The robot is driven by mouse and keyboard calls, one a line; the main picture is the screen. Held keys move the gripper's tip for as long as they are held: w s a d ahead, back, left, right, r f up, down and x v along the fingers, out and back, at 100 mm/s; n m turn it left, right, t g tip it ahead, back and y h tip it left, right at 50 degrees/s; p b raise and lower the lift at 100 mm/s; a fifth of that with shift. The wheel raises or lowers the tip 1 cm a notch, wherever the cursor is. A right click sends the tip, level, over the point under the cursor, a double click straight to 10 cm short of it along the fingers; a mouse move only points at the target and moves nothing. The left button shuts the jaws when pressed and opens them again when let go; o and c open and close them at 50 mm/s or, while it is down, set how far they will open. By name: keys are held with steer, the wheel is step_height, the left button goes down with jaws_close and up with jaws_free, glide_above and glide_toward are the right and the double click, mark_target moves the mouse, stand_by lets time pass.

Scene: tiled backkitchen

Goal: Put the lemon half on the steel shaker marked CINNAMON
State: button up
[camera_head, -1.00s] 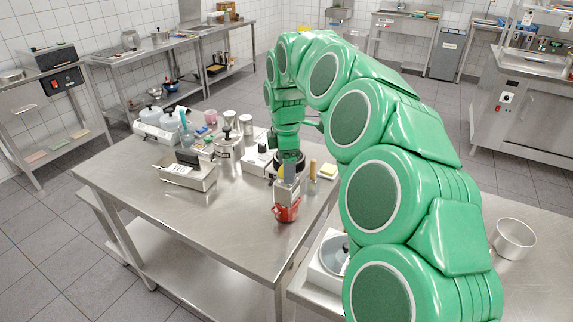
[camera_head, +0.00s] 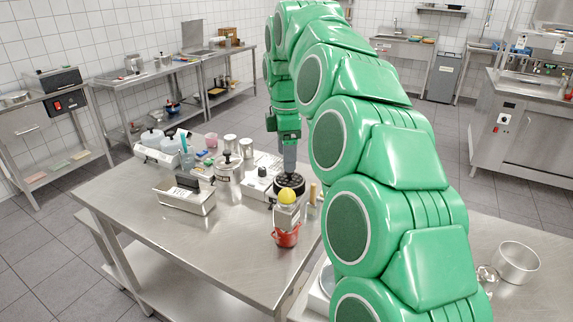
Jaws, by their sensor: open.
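A yellow rounded piece, the lemon half (camera_head: 287,196), sits dome up on top of a steel shaker (camera_head: 287,216) near the table's right front edge. Any marking on the shaker is too small to read. The shaker stands close to a small red pot (camera_head: 286,237), which is in front of it in the picture. My gripper (camera_head: 289,170) is open and empty. It is above and apart from the lemon half in the picture, pointing down. Its fingertips overlap a dark round-topped device behind the shaker.
The dark-topped device (camera_head: 289,184) stands just behind the shaker. The steel table's front (camera_head: 210,240) is clear. My arm hides the table's right side.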

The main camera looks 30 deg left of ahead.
steer(key=shift+r, duration=0.55)
